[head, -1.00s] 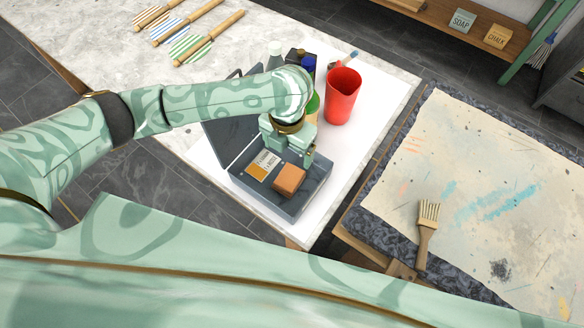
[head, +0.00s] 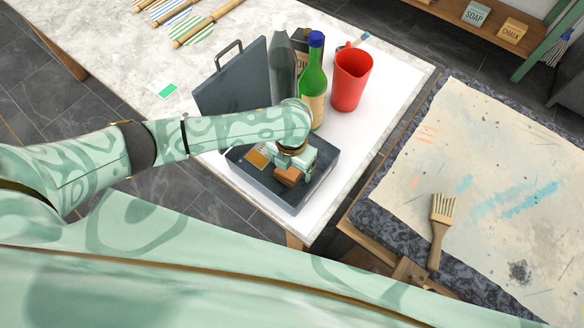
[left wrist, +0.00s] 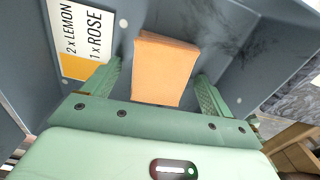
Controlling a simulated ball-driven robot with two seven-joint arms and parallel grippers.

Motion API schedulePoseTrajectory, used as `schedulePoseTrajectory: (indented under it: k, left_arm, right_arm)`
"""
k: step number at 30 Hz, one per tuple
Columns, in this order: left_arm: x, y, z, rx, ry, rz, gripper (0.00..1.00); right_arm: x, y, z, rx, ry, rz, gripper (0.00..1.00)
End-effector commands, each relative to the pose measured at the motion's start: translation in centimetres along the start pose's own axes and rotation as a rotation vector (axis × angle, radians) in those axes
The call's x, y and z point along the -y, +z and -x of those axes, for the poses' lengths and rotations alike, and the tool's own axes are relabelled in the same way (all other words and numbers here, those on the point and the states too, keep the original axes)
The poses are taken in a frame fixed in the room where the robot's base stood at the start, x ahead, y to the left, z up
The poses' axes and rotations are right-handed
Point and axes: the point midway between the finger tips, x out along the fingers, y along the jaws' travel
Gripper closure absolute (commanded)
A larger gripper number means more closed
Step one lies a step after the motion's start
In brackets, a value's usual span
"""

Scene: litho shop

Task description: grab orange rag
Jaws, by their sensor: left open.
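The orange rag is a folded block (head: 287,176) lying in the open grey metal box (head: 296,205). In the left wrist view the rag (left wrist: 165,68) lies flat on the box floor between my fingers. My left gripper (head: 293,172) reaches down into the box over the rag. Its two green fingers (left wrist: 160,90) are open, one on each side of the rag, with gaps at both sides. A card (left wrist: 84,32) reading "2 x LEMON, 1 x ROSE" lies beside the rag. My right gripper is not in view.
The box's raised lid (head: 232,82) stands behind my forearm. A green bottle (head: 313,85), a grey bottle (head: 282,65) and a red cup (head: 351,80) stand beyond the box. A brush (head: 440,230) lies on the stained cloth (head: 480,160) at right.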

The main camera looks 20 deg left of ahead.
Motion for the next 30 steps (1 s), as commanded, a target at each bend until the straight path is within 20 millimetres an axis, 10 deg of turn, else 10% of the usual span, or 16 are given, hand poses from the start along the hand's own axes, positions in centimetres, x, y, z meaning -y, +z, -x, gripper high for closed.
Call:
schedulePoseTrajectory:
  k: [5,10,20,30]
  left_arm:
    - [0.0,0.1,0.2,0.002,0.000,0.000,0.17]
    - [0.0,0.1,0.2,0.002,0.000,0.001,0.62]
    - [0.0,0.1,0.8,0.003,0.000,0.001,0.63]
    - [-0.1,0.1,7.9,0.004,0.000,0.000,0.63]
  right_arm:
    - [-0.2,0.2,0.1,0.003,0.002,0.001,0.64]
    - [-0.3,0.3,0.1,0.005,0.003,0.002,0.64]
    - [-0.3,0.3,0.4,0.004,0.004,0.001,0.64]
    - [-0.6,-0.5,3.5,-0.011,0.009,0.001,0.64]
